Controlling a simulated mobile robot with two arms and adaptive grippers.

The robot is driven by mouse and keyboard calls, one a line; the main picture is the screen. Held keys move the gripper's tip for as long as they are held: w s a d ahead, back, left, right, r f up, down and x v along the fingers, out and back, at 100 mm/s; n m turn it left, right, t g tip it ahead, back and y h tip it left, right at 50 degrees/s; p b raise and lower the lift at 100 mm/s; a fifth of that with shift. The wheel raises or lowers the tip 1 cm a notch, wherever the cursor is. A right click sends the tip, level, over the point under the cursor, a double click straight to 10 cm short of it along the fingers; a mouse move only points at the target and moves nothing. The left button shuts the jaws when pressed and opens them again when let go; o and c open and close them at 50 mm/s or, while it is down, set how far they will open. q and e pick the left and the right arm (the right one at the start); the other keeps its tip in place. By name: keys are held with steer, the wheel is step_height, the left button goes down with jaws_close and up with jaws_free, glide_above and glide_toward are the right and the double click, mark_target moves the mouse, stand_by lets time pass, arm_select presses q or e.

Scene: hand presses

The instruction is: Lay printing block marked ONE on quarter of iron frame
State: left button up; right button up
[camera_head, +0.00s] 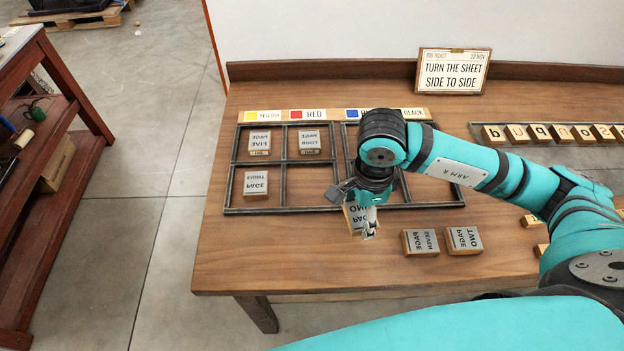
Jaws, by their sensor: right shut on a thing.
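My right gripper (367,222) is shut on the printing block marked ONE (355,218), a small wooden block with a grey face and mirrored lettering. It holds the block tilted, just in front of the near edge of the iron frame (285,210). The dark frame lies flat on the table, split into quarters. Its left half holds blocks in the two far quarters and the near left one; the near quarter beside that is empty. My arm and gripper hide much of the frame's right half. My left gripper is not in view.
Two loose blocks, one (420,242) and another marked TWO (463,240), lie right of the held block. A colour strip (285,115) runs behind the frame. A ticket card (453,76) stands at the back. A letter rack (540,133) is at right. The table's front left is clear.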

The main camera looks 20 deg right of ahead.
steer(key=shift+f+m, duration=0.1)
steer(key=shift+m, duration=0.6)
steer(key=shift+w, duration=0.1)
steer(key=p, duration=0.4)
glide_above(310, 187)
steer(key=shift+w+f+m, duration=0.1)
steer(key=shift+f+m, duration=0.2)
steer(key=shift+f, duration=0.5)
step_height(310, 187, down, 3)
steer(key=shift+f+p, duration=0.15)
steer(key=shift+p, duration=0.4)
steer(key=shift+f, duration=0.15)
steer(key=shift+f, duration=0.1)
steer(key=o, duration=0.9)
